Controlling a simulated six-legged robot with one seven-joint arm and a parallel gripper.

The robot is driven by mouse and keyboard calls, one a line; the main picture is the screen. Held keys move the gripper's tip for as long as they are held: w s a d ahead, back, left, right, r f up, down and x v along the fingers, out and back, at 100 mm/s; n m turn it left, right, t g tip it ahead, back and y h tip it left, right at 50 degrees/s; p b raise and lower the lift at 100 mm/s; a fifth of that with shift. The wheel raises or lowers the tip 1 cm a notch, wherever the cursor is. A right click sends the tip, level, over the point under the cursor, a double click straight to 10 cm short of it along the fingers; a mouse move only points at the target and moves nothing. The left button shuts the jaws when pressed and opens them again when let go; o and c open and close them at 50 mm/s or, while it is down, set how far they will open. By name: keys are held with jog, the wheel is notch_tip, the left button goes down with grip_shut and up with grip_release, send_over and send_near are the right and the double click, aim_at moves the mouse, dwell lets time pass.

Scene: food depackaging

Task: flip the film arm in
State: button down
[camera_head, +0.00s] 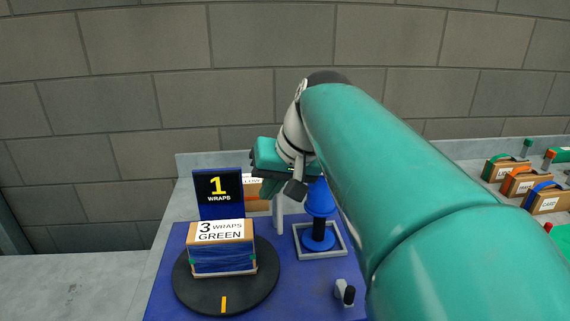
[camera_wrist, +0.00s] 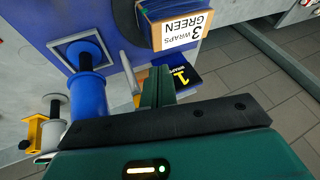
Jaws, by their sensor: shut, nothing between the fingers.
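A box labelled "3 WRAPS GREEN" (camera_head: 222,258) sits on a dark round turntable (camera_head: 200,300) with a yellow mark at its front. Blue film covers the box's sides. A pale grey post (camera_head: 279,218), perhaps the film arm, stands between the box and a blue film roll (camera_head: 320,200); a pale bar also shows in the wrist view (camera_wrist: 130,73). My gripper (camera_head: 268,189) is shut and empty, above and behind the box, close to the post's top. In the wrist view my fingers (camera_wrist: 158,84) are together. Contact with the post cannot be told.
A sign reading "1 WRAPS" (camera_head: 218,193) stands behind the turntable. An orange box (camera_head: 258,204) is partly hidden behind my gripper. A small black-and-grey control (camera_head: 345,292) is at the blue table's front. Several labelled cases (camera_head: 520,181) stand at the right.

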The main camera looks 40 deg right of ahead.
jog(key=s+d+r+m, duration=0.1)
jog(key=d+r, duration=0.2)
jog(key=d, duration=0.2)
jog(key=d+r+m+t, duration=0.1)
jog(key=d+r, duration=0.3)
jog(key=d, duration=0.2)
jog(key=shift+s+d, duration=0.3)
jog(key=shift+s, duration=0.1)
jog(key=x, duration=1)
